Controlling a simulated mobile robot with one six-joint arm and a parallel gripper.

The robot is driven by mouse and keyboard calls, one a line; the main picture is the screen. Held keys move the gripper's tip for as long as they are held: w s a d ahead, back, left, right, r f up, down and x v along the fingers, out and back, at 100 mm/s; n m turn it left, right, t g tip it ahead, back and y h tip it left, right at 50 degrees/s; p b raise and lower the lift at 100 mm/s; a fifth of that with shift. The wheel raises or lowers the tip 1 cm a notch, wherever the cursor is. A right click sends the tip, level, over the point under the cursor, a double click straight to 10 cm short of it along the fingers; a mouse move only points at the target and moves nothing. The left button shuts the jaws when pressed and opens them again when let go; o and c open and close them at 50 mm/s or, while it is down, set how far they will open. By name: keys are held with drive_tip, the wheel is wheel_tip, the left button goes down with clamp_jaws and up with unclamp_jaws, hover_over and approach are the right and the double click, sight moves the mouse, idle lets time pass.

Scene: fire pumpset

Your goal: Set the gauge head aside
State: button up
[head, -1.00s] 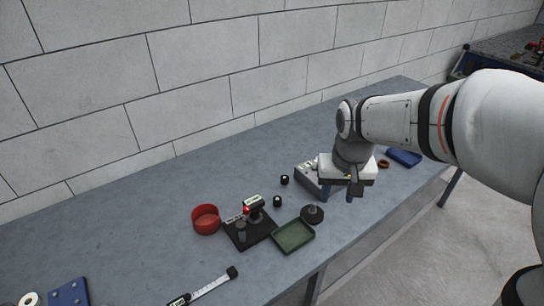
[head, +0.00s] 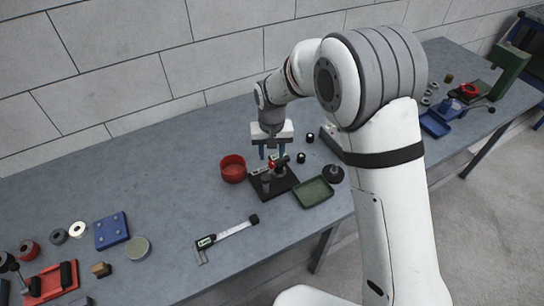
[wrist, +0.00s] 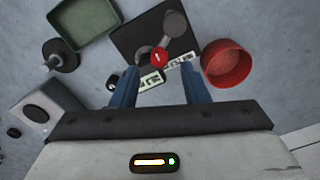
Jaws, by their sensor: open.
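The gauge head, a small dark part with a white label (wrist: 150,80), sits by a red knob (wrist: 158,57) at a black base plate (wrist: 125,40) with a grey post (wrist: 175,24). In the head view the base plate (head: 287,186) lies on the bench, and the red knob (head: 271,165) shows just below my fingers. My gripper (head: 272,152) is open and points down above the stand. In the wrist view my blue fingers (wrist: 160,82) are on either side of the labelled part, with nothing clearly held. The fingers partly hide the gauge head.
A red bowl (head: 233,170) stands left of the base plate. A green tray (head: 313,193) and a dark disc with a peg (head: 334,173) are on its right. A caliper (head: 226,233) lies in front.

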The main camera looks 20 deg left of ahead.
sight(272, 162)
drive_tip(key=shift+f+p, duration=0.3)
drive_tip(key=shift+f, duration=1.45)
clamp_jaws()
